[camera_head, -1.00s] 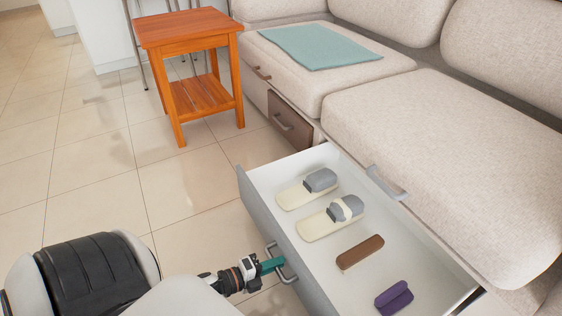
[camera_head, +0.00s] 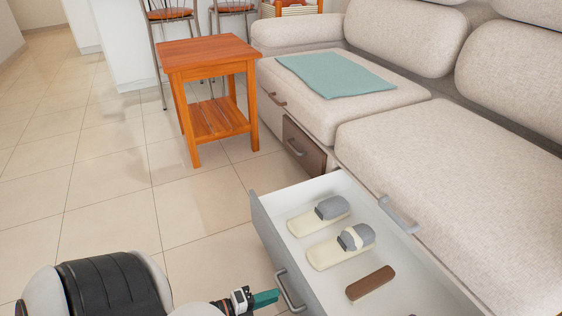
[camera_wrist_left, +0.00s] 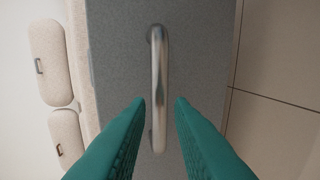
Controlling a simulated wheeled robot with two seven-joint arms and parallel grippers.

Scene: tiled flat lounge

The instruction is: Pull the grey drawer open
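The grey drawer (camera_head: 270,238) under the sofa stands pulled out, its white inside showing. Its metal handle (camera_head: 287,291) is on the grey front, near the bottom of the head view. My left gripper (camera_head: 272,298), with teal fingers, is just outside the drawer front beside this handle. In the left wrist view the handle (camera_wrist_left: 158,75) runs upright ahead of the fingers. My left gripper (camera_wrist_left: 162,101) is open there, with a gap on both sides of the handle and nothing gripped. My right gripper is not in view.
Two cream-and-grey objects (camera_head: 318,214) (camera_head: 341,246) and a brown block (camera_head: 370,282) lie in the drawer. A brown drawer front (camera_head: 304,147) is farther along the sofa (camera_head: 450,170). An orange wooden table (camera_head: 208,60) stands at the back. The tiled floor left of the drawer is clear.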

